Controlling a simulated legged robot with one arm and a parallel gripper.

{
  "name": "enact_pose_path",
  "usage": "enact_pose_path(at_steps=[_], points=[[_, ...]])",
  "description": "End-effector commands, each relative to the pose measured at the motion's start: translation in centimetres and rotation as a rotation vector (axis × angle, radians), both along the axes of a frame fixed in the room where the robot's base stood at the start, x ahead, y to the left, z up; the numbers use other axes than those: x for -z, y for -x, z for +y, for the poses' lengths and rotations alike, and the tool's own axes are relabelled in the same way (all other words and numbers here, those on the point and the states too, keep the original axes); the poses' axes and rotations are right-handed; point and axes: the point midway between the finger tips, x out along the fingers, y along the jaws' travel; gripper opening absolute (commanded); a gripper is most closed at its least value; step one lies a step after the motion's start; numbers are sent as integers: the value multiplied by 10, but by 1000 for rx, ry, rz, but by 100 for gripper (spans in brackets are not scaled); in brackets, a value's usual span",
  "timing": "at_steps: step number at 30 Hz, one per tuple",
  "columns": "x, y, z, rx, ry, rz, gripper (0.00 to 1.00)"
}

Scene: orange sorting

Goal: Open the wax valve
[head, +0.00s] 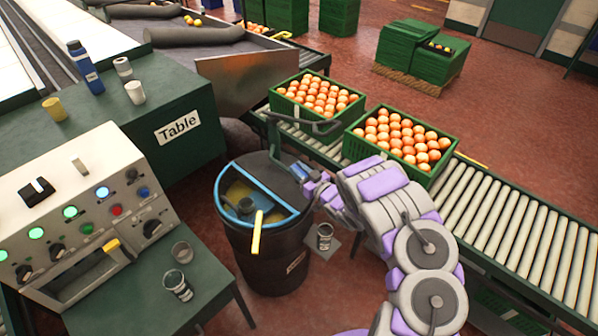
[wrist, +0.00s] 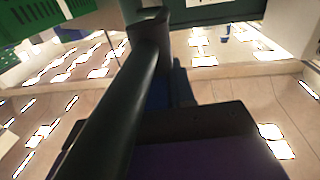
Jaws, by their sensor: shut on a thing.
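A black barrel (head: 262,262) with a blue rim and a half-open top stands in the middle of the head view, with yellowish content inside. A yellow lever (head: 257,232) hangs at its front. A dark bent handle (head: 275,135) rises at the barrel's back right; I cannot tell for sure which part is the wax valve. My gripper (head: 307,182) is at the barrel's right rim, by the foot of this handle. The wrist view shows a thick dark bar (wrist: 118,92) running close in front of the jaws. My gripper is shut on the dark handle; the fingertips are mostly hidden.
Two green crates of oranges (head: 350,152) stand on the roller conveyor (head: 500,205) behind my arm. A control panel (head: 80,215) and a green table (head: 150,290) with cups are at the left. A small can (head: 324,236) stands right of the barrel.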

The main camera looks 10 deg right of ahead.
Motion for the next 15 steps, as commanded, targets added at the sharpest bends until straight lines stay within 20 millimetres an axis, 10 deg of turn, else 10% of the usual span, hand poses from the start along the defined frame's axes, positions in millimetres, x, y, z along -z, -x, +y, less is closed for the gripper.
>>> enact_pose_path(at_steps=[8, 9, 15], points=[[-2, -1, -1, 4, -1, -5, 0], [-2, -1, -1, 4, 0, -4, 28], [-2, 0, -1, 3, 0, -4, 45]])
